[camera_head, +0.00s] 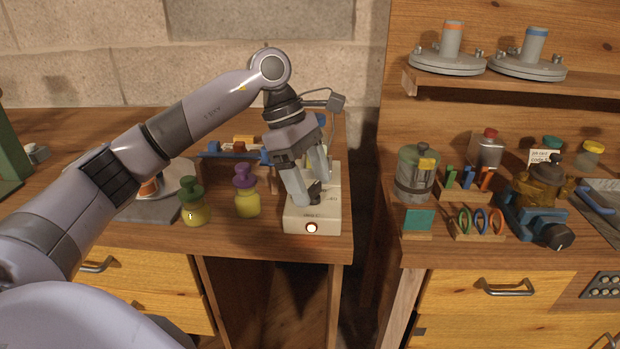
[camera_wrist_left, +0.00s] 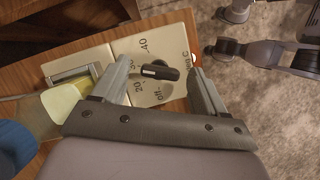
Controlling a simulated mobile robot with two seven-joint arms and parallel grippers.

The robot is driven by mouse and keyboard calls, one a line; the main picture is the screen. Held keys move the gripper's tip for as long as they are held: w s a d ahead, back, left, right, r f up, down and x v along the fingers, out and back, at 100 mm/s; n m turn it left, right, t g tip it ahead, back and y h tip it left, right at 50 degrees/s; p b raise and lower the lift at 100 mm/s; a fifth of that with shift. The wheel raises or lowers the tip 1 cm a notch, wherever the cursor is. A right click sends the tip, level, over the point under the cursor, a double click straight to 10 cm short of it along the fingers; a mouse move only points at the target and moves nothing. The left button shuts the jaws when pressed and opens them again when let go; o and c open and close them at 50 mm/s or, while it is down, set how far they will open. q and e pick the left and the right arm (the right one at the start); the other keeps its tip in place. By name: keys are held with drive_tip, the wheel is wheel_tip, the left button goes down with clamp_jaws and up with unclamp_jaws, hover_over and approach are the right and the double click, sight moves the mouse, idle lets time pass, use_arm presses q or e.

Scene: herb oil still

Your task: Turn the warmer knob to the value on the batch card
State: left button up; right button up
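The warmer (camera_head: 300,222) is a cream box at the right end of the left bench, with a lit lamp (camera_head: 311,227) on its front. Its black bar knob (camera_wrist_left: 161,71) has a white mark at its left end in the left wrist view. Printed marks off, 20, 30 and 40 surround it; the mark faces left, roughly near 30, exact value unclear. My left gripper (camera_head: 308,194) is open, its fingers on either side of the knob with gaps visible. A small white card (camera_head: 543,157) with print stands on the right bench; I cannot read it. My right gripper is not in view.
Green-capped (camera_head: 195,205) and purple-capped (camera_head: 246,192) bottles stand left of the warmer. A gap separates the two benches. The right bench holds a metal canister (camera_head: 408,180), a blue clamp-like device (camera_head: 535,222) and small racks. Two flanged lids sit on the shelf (camera_head: 510,84).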

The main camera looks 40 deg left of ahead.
use_arm(q)
drive_tip(key=v, duration=0.7)
idle(0.6)
